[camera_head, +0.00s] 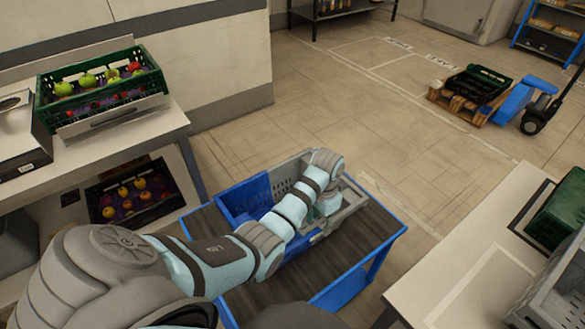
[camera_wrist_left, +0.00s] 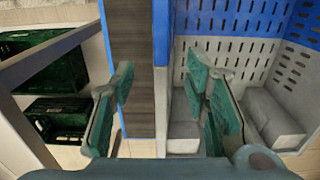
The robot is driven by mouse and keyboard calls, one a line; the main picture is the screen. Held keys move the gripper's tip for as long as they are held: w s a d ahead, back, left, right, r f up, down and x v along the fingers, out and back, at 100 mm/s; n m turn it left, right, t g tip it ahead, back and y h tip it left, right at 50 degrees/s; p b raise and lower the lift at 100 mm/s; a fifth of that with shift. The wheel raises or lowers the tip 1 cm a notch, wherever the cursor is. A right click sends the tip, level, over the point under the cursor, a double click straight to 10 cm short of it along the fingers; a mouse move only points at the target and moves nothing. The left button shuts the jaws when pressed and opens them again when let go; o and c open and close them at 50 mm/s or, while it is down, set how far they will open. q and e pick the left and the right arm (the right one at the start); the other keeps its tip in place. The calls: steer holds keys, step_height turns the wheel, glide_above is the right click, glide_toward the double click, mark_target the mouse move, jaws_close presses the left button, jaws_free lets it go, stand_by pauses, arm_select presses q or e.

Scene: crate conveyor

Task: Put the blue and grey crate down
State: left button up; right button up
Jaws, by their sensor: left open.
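The blue and grey crate (camera_head: 238,203) is on the dark belt of the blue-framed conveyor (camera_head: 372,232) in the head view. Its left part is blue, its right part grey with slots. My left arm reaches across it, and my left gripper (camera_head: 326,204) is at its grey right end, partly hidden by the wrist. In the left wrist view the crate (camera_wrist_left: 228,18) fills the right side. There my left gripper (camera_wrist_left: 163,88) is open, one green finger over the belt side, the other over the crate's inside, with the crate's edge between them. My right gripper is out of view.
A green crate of fruit (camera_head: 102,103) stands on the left table, with a dark fruit crate (camera_head: 136,196) below. A light table (camera_head: 465,275) with a green crate (camera_head: 562,207) is at right. A pallet with dark crates (camera_head: 476,88) stands behind. Open floor lies between.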

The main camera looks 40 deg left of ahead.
mark_target(319, 228)
arm_select(q)
steer(key=f, duration=0.2)
steer(key=f+b, duration=0.1)
steer(key=f, duration=0.1)
steer(key=f+b, duration=0.1)
steer(key=f, duration=0.1)
steer(key=shift+w+a+f, duration=0.15)
steer(key=shift+w+f, duration=0.1)
steer(key=shift+r, duration=0.1)
jaws_close()
